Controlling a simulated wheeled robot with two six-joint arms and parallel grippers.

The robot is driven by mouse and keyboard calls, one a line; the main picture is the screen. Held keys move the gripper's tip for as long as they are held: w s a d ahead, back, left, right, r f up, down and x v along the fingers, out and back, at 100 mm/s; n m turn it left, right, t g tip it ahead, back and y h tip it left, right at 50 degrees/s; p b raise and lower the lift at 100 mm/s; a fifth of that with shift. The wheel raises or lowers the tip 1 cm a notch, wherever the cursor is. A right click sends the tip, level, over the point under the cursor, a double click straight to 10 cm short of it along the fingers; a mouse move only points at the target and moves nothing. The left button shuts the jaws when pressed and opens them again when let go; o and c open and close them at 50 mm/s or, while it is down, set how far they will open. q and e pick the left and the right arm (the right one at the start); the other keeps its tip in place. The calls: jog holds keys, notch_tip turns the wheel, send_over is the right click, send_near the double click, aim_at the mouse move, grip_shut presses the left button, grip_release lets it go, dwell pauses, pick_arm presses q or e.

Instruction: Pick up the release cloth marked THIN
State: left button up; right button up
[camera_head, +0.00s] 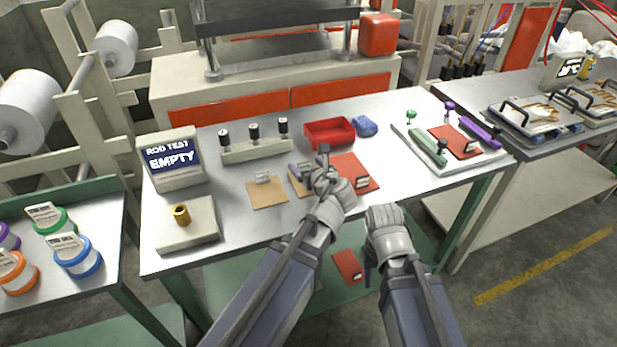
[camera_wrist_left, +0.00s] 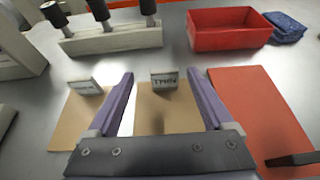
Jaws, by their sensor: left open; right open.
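The tan cloth with a tag reading THIN (camera_wrist_left: 168,112) lies flat on the table, centred in the left wrist view. In the head view it (camera_head: 300,183) is partly hidden behind my left gripper. My left gripper (camera_wrist_left: 158,80) is open, its two purple fingers on either side of the THIN cloth and tag, with nothing held. It also shows in the head view (camera_head: 310,168); its height above the cloth is hard to judge. My right gripper (camera_head: 370,268) hangs by the table's front edge, its fingers mostly hidden, and no object shows in it.
Another tagged tan cloth (camera_wrist_left: 82,115) lies left, and an orange-red sheet (camera_wrist_left: 255,115) lies right. Behind are a block with black-topped posts (camera_head: 255,149), a red bin (camera_head: 329,132) and a blue cloth (camera_head: 366,126). A ROD TEST display (camera_head: 171,158) reads EMPTY.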

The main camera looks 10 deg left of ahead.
pick_arm(q)
jog(key=shift+b+x, duration=0.4)
jog(key=shift+x, duration=0.85)
jog(key=x, duration=0.1)
jog(key=b+x, duration=0.1)
jog(key=x, duration=0.1)
jog(key=b+x, duration=0.1)
jog(key=x, duration=0.1)
jog(key=shift+w+d+f, duration=0.15)
jog(key=shift+d+f, duration=0.05)
jog(key=shift+f, duration=0.1)
jog(key=shift+r, duration=0.1)
grip_shut()
notch_tip(320, 180, up, 10)
jog(key=p, duration=0.9)
jog(key=shift+p, duration=0.35)
